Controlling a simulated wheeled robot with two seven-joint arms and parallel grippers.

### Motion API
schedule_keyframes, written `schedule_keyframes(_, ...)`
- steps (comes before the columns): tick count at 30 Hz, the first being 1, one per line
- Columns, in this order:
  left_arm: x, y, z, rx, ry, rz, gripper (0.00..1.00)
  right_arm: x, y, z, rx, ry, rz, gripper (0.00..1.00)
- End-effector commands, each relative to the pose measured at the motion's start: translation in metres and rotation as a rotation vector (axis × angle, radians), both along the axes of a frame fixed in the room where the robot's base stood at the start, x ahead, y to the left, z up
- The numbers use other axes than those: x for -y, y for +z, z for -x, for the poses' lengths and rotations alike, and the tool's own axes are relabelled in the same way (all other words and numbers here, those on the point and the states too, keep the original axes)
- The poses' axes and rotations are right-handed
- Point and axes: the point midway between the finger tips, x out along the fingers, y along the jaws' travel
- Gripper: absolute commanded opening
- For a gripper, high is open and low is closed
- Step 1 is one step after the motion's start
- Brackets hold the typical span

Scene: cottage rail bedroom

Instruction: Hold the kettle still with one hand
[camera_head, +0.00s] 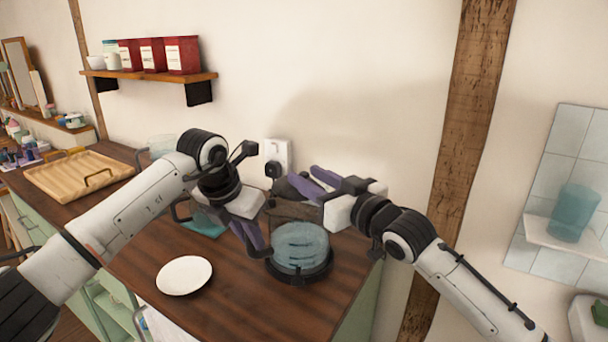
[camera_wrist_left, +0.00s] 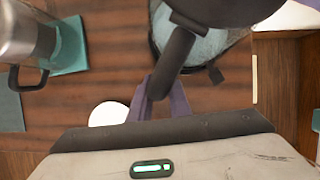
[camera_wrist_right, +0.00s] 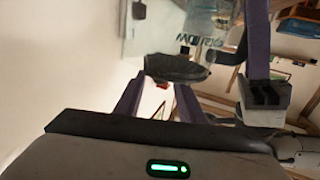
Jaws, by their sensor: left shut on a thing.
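The kettle (camera_head: 300,245) is see-through, with bluish water inside and a dark base, upright at the counter's right end. My left gripper (camera_head: 262,250) is shut on the kettle's black handle, at the kettle's left side. The left wrist view shows the handle (camera_wrist_left: 174,62) between the purple fingers (camera_wrist_left: 160,98) and the kettle's body (camera_wrist_left: 205,45) beyond. My right gripper (camera_head: 314,180) is open above the kettle, beside its dark lid (camera_head: 293,188). In the right wrist view the dark lid (camera_wrist_right: 176,68) lies just beyond the spread fingertips (camera_wrist_right: 158,88); I cannot tell whether they touch.
A white plate (camera_head: 185,276) lies on the wooden counter (camera_head: 235,302) at front left. A metal mug (camera_wrist_left: 24,35) stands by a teal mat (camera_wrist_left: 70,48). A wooden tray (camera_head: 60,178) is farther left. A wall socket (camera_head: 277,150) with a black plug is behind the kettle.

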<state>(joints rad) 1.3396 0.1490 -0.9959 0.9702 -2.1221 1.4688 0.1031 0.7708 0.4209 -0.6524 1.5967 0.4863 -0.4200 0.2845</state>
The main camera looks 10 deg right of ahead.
Motion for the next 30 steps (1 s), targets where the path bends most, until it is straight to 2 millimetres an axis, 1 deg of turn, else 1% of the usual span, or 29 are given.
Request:
schedule_keyframes(1,0.000,0.001,0.000,0.002,-0.001,0.001,0.00,-0.003,0.000,-0.006,-0.001,-0.001,0.001,0.36)
schedule_keyframes(3,0.000,0.001,0.000,0.002,-0.001,0.001,0.00,-0.007,0.000,-0.012,0.001,-0.001,0.001,0.36)
schedule_keyframes(6,0.000,0.001,0.000,0.002,-0.001,0.001,0.00,-0.010,0.000,-0.017,0.000,0.000,0.002,0.36)
schedule_keyframes(16,0.000,0.001,0.000,0.002,0.000,0.001,0.00,-0.012,0.000,-0.020,0.001,0.000,0.003,0.36)
schedule_keyframes(17,0.000,0.001,0.000,0.002,0.000,0.001,0.00,-0.012,0.000,-0.020,0.000,0.000,0.002,0.34)
schedule_keyframes(21,0.000,0.001,0.000,0.002,0.000,0.001,0.00,-0.012,0.000,-0.020,0.000,0.000,0.002,0.10)
schedule_keyframes(23,0.000,0.001,0.000,0.002,0.000,0.001,0.00,-0.012,0.000,-0.020,0.000,0.000,0.002,0.00)
schedule_keyframes(30,0.000,0.001,0.000,0.002,0.000,0.001,0.00,-0.012,0.000,-0.020,0.001,0.000,0.004,0.00)
